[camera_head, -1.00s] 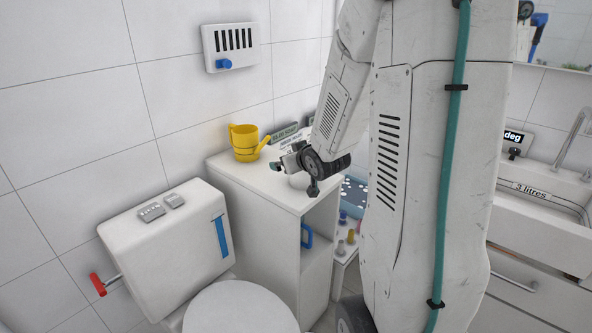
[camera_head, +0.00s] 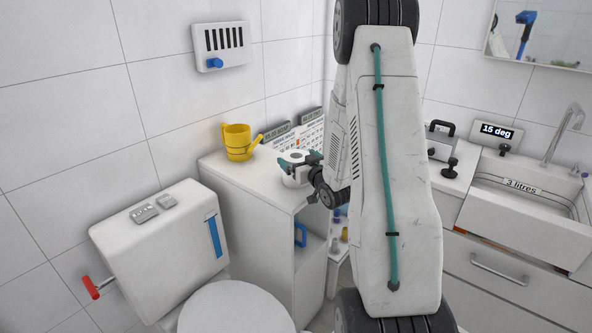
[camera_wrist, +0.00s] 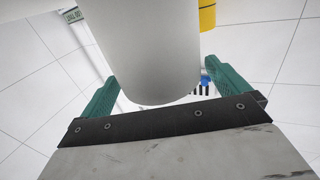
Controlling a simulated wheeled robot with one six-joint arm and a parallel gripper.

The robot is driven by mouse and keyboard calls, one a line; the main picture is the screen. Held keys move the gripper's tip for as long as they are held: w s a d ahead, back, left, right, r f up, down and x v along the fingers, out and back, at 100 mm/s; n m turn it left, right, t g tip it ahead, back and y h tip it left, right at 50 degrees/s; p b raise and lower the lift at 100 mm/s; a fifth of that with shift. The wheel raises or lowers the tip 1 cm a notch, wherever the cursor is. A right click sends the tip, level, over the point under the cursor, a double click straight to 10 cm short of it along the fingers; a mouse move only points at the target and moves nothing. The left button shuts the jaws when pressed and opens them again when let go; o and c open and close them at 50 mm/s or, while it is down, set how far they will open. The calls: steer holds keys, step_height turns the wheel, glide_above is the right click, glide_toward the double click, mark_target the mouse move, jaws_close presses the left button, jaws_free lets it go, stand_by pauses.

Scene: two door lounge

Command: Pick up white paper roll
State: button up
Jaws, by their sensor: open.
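The white paper roll (camera_head: 293,180) stands upright on top of the white cabinet (camera_head: 250,181), near its right edge. In the wrist view the roll (camera_wrist: 150,50) is a large plain white cylinder between the two teal fingers. My gripper (camera_head: 299,162) is open, with its fingers to either side of the roll. In the wrist view my gripper (camera_wrist: 163,85) shows space beside the roll, more on the right. Contact with the fingers cannot be made out. Part of the roll is hidden by my gripper in the head view.
A yellow watering can (camera_head: 237,143) stands left of the roll on the cabinet. Small signs and a calendar-like card (camera_head: 308,138) stand behind it. A toilet (camera_head: 165,235) with a red handle (camera_head: 90,288) is at left. A sink (camera_head: 525,195) is at right.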

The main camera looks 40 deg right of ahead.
steer(key=shift+x, duration=1)
steer(key=shift+c, duration=0.3)
steer(key=c, duration=1)
steer(key=shift+o, duration=0.2)
